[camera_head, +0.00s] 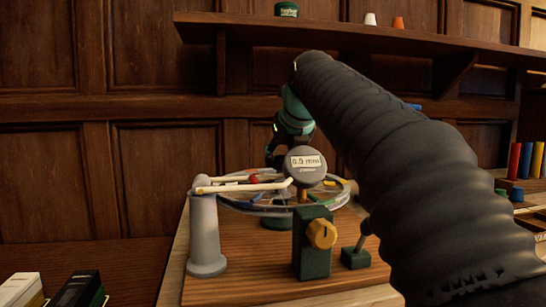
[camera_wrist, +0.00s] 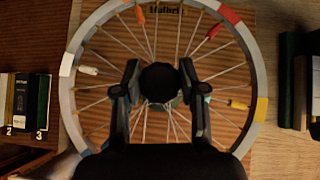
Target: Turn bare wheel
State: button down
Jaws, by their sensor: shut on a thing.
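The spoked wheel (camera_head: 338,203) lies flat above a wooden board, with its pale rim (camera_wrist: 258,75) carrying red, yellow, white and blue patches. Several coloured tags sit on its spokes, among them a red one (camera_wrist: 213,31), an orange one (camera_wrist: 139,14), a yellow one (camera_wrist: 240,105) and a white one (camera_wrist: 88,71). My gripper (camera_wrist: 160,88) is over the wheel's middle, its two fingers on either side of a dark round piece (camera_wrist: 160,82) at the hub, and is shut on it. In the head view, a round gauge reading 0.0 mm (camera_head: 305,165) partly hides the fingers.
A grey post (camera_head: 206,238) with pale arms stands left of the wheel. A green block with a yellow knob (camera_head: 321,234) and a small green lever (camera_head: 357,252) stand in front. Boxes (camera_head: 78,290) lie at lower left. A shelf (camera_head: 400,40) runs along the panelled back wall.

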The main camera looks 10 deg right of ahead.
jog(key=c, duration=0.6)
grip_release()
jog(key=shift+d, duration=0.15)
jog(key=shift+c, duration=0.2)
jog(key=shift+s+r, duration=0.4)
jog(key=shift+r, duration=0.05)
jog(key=v, duration=1)
jog(key=shift+s+r, duration=0.3)
